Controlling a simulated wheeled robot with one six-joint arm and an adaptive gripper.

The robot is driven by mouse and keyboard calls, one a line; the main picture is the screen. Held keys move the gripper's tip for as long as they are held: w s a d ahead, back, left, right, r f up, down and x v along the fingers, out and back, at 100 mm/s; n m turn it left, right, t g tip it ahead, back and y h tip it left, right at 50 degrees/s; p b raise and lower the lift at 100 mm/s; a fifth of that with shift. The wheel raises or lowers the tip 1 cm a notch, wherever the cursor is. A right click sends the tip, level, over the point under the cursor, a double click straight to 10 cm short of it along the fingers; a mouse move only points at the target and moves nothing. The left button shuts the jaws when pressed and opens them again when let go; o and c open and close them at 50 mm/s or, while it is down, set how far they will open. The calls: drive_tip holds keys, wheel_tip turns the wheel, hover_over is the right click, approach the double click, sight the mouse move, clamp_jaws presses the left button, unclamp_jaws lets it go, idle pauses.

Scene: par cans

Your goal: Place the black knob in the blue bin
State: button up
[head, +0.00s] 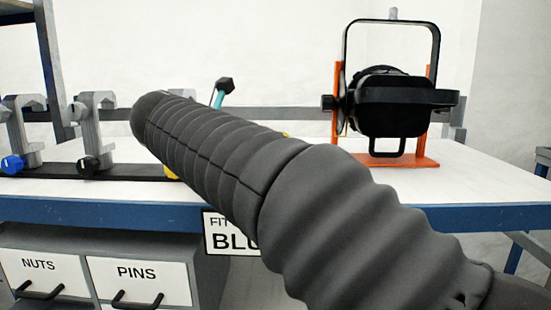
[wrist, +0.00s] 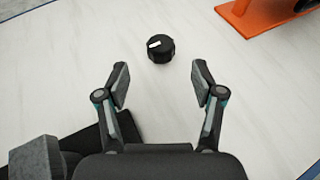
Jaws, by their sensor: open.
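A loose black knob (wrist: 160,49) with a white mark lies on the pale table top in the wrist view. My gripper (wrist: 161,84) is open and empty, its two fingers apart, with the knob just beyond the fingertips and roughly centred between them. In the head view my dark ribbed arm crosses the middle and hides part of the table; I cannot make out the loose knob there. A small black and teal piece shows behind the arm, and I cannot tell what it is. No blue bin is visible in either view.
A black lamp (head: 392,105) hangs in an orange stand (head: 405,161) at the right; its base (wrist: 262,18) shows in the wrist view. Grey clamps (head: 97,125) with coloured knobs stand on a black rail at the left. Drawers (head: 140,281) sit below the blue table edge.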

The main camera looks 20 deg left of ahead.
drive_tip(key=shift+f+b+x, duration=0.15)
drive_tip(key=shift+b+x, duration=0.15)
drive_tip(key=shift+x, duration=1.2)
drive_tip(key=shift+f+b+x, duration=0.1)
drive_tip(key=shift+b+x, duration=0.2)
drive_tip(key=shift+x, duration=1.2)
drive_tip(key=shift+s, duration=0.2)
drive_tip(key=c, duration=1.2)
